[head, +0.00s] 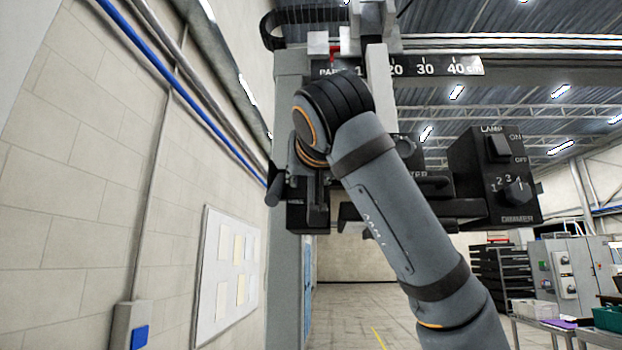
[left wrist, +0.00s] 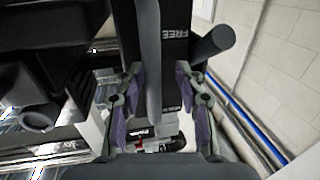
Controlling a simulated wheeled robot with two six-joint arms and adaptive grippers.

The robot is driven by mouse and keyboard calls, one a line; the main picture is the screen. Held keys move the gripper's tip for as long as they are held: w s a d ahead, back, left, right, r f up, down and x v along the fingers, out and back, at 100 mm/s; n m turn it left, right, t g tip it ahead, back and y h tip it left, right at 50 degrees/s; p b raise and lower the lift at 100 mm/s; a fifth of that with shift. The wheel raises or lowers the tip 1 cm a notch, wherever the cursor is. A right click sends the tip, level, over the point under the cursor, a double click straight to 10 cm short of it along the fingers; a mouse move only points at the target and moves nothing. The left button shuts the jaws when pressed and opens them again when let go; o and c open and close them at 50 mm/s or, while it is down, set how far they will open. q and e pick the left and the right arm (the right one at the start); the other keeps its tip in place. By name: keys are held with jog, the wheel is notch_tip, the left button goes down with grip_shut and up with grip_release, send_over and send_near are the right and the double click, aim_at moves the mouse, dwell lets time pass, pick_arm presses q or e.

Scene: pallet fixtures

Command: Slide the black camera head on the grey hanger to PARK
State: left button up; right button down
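The black camera head (head: 468,185) hangs in the middle of the head view, with LAMP and DIMMER controls on its right end. Light grey hanger parts (head: 379,90) rise above it to a rail. A scale strip (head: 440,66) reads PARK to 40 cm; a red pointer (head: 333,50) stands above the PARK lettering, partly hidden. In the left wrist view, my left gripper (left wrist: 156,95) is open, its purple pads either side of a grey bar (left wrist: 151,55), with visible gaps. A black face marked FREE (left wrist: 176,17) lies behind. In the head view my arm hides the gripper's fingers. My right gripper is not in view.
A block wall (head: 90,170) with a blue pipe (head: 180,85) and a notice board (head: 230,262) runs along the left. A grey post (head: 284,290) stands beside the head. Shelves and a cabinet (head: 575,275) stand at the far right. Floor (head: 345,310) below is clear.

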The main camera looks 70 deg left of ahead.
pick_arm(q)
jog(key=shift+w, duration=0.15)
jog(key=shift+d, duration=0.3)
jog(key=s+d, duration=0.2)
jog(key=d, duration=0.9)
jog(key=shift+s, duration=0.3)
